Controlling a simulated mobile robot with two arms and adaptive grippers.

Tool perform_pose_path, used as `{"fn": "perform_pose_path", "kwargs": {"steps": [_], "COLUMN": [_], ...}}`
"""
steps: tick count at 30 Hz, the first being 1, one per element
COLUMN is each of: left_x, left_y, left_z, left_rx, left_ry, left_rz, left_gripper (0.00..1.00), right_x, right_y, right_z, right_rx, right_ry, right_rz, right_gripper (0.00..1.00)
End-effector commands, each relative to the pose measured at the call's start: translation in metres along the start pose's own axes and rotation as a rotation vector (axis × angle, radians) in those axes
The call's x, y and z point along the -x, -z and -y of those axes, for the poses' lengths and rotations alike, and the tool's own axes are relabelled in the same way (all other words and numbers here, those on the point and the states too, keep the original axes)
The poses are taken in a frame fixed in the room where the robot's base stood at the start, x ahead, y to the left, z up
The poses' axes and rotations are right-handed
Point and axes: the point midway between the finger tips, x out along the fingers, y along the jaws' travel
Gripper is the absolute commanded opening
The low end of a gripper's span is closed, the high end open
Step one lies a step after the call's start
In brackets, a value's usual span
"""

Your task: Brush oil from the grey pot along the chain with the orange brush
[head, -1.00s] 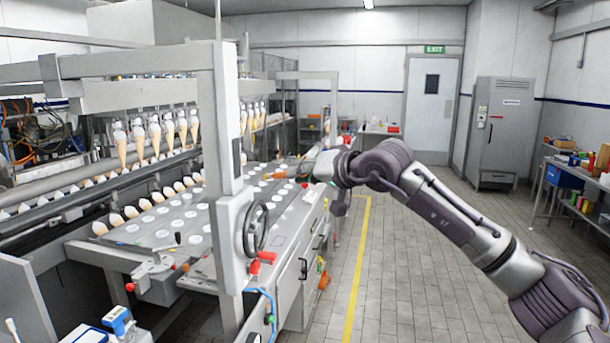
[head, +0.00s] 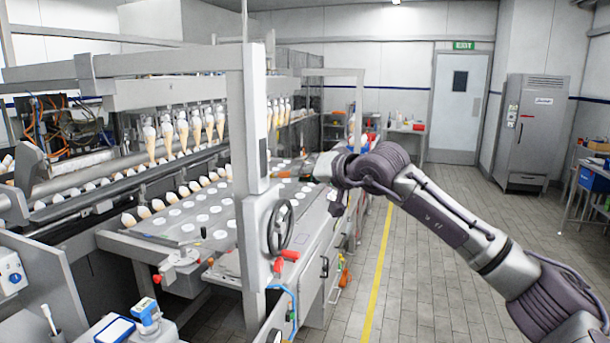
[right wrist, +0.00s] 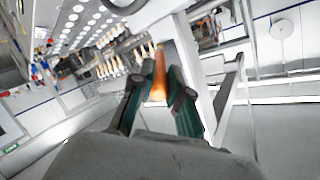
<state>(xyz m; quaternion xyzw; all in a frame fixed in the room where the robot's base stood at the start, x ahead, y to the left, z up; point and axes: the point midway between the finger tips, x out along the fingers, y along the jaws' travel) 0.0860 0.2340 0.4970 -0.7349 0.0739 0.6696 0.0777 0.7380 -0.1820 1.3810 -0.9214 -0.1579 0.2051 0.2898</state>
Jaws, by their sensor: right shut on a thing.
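My right gripper (right wrist: 160,92) is shut on a slim orange thing, which looks like the orange brush (right wrist: 158,80). In the right wrist view it stands between the two dark green fingers; its far end is blurred. In the head view my right arm reaches in from the right, and its wrist end is in front of the machine's perforated plate (head: 205,222); the fingers there are too small to make out clearly. My left gripper is not in view. I cannot make out the grey pot or the chain for certain.
The cone machine's grey upright post (head: 250,190) stands left of my arm, with a black handwheel (head: 280,228) and red handles (head: 287,256). Rows of cones (head: 182,130) hang behind it. The tiled floor (head: 425,270) to the right is clear, with a yellow line (head: 378,270).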

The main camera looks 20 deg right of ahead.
Motion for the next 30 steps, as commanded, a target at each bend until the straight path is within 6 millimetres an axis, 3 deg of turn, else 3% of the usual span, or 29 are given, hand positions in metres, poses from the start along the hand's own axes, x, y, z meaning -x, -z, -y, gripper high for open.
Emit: {"fn": "perform_pose_path", "kwargs": {"steps": [30], "left_x": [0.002], "left_y": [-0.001], "left_z": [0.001], "left_rx": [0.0], "left_ry": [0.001], "left_rz": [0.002], "left_gripper": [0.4], "right_x": [-0.013], "right_y": [-0.002], "right_z": [0.009], "right_rx": [-0.001], "right_ry": [0.0], "right_rz": [0.0], "right_gripper": [0.0]}}
